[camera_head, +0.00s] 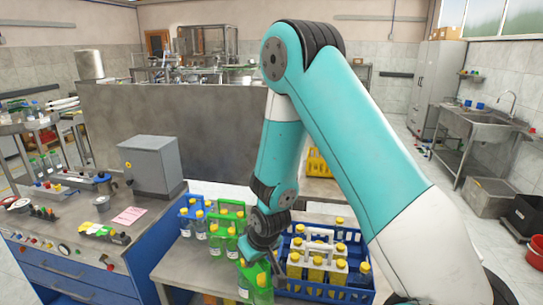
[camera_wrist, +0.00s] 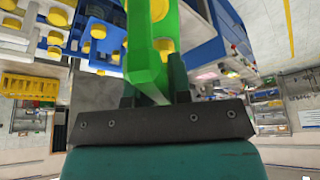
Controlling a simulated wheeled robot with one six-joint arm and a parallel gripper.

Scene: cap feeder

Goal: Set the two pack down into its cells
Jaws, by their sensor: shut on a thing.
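My gripper (camera_head: 262,246) is shut on the green two pack (camera_head: 256,282), which has yellow-capped bottles. The pack hangs at the lower middle of the head view, left of the blue crate (camera_head: 308,291). In the wrist view, the pack's green handle (camera_wrist: 143,50) rises from between the fingers, beside yellow caps. The crate holds white-handled packs of yellow bottles (camera_head: 315,267). Some blue cell walls show at its back right. My arm covers part of the crate. The held pack's underside and its clearance from the table cannot be told.
A grey control box (camera_head: 150,165) stands on the blue workbench at the left. A yellow crate (camera_head: 318,165) lies behind my arm. Bare metal table shows at front left.

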